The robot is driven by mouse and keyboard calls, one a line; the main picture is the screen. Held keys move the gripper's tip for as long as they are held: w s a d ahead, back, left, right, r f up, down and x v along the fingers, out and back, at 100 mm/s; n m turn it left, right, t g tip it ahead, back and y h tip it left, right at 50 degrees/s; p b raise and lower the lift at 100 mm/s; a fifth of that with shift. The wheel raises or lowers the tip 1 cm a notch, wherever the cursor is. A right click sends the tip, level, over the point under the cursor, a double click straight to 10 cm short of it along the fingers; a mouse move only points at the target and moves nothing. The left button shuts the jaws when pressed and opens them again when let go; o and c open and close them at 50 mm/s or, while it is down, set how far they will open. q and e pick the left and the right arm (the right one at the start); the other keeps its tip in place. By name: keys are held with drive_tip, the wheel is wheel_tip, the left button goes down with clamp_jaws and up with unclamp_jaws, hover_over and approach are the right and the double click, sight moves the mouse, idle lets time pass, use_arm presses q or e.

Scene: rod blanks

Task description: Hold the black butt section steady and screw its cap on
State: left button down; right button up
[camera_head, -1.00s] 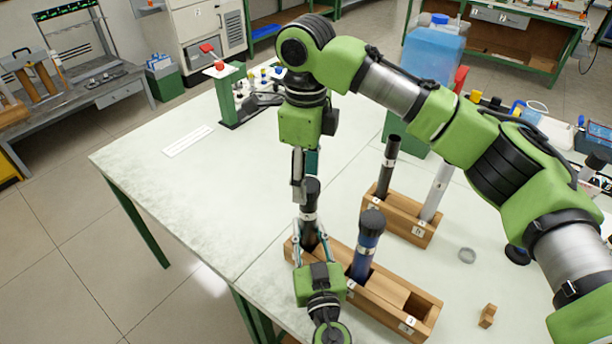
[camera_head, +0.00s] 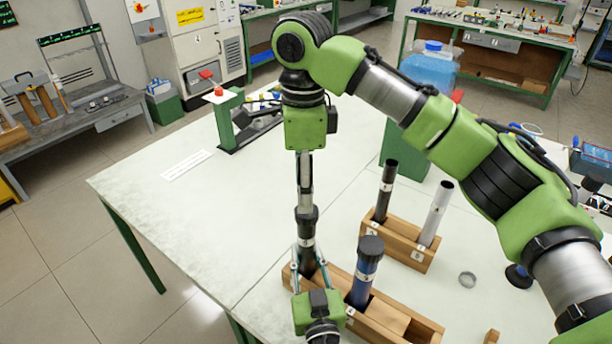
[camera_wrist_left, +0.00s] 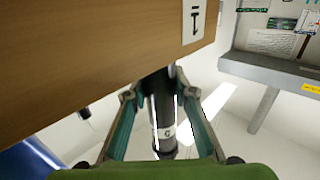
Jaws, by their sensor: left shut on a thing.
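The black butt section (camera_head: 308,252) stands upright in the left end of the front wooden rack (camera_head: 340,285), with a dark cap (camera_head: 307,216) at its top. My left gripper (camera_head: 309,262) is shut around its lower part. The left wrist view also shows the black section (camera_wrist_left: 162,110) between the two fingers, with a pale label band. My right gripper (camera_head: 305,200) points straight down over the cap, its tips at the cap's top. Its fingers are seen edge-on, so I cannot tell whether they grip the cap.
A blue section (camera_head: 366,272) stands close right in the same rack. A second rack (camera_head: 405,247) behind holds a black rod (camera_head: 386,190) and a white rod (camera_head: 436,214). The table's left side is mostly clear.

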drive_tip(key=n, duration=0.4)
drive_tip(key=shift+r, duration=0.1)
drive_tip(key=n, duration=0.4)
drive_tip(key=shift+r, duration=0.1)
drive_tip(key=n, duration=0.4)
drive_tip(key=shift+d, duration=0.1)
drive_tip(key=n, duration=0.4)
drive_tip(key=shift+r, duration=0.15)
drive_tip(key=n, duration=0.4)
drive_tip(key=shift+r, duration=0.1)
drive_tip(key=n, duration=0.4)
drive_tip(key=shift+r, duration=0.1)
drive_tip(key=n, duration=0.5)
drive_tip(key=shift+r+n, duration=0.1)
drive_tip(key=shift+n, duration=0.3)
drive_tip(key=n, duration=0.6)
drive_tip(key=shift+r, duration=0.15)
drive_tip(key=n, duration=0.5)
drive_tip(key=shift+d+r+n, duration=0.1)
drive_tip(key=shift+r+n, duration=0.05)
drive_tip(key=shift+n, duration=0.25)
drive_tip(key=n, duration=0.5)
drive_tip(key=shift+r+n, duration=0.1)
drive_tip(key=shift+n, duration=0.3)
drive_tip(key=n, duration=0.3)
drive_tip(key=shift+r+n, duration=0.1)
drive_tip(key=shift+n, duration=0.2)
drive_tip(key=n, duration=0.4)
drive_tip(key=shift+r, duration=0.1)
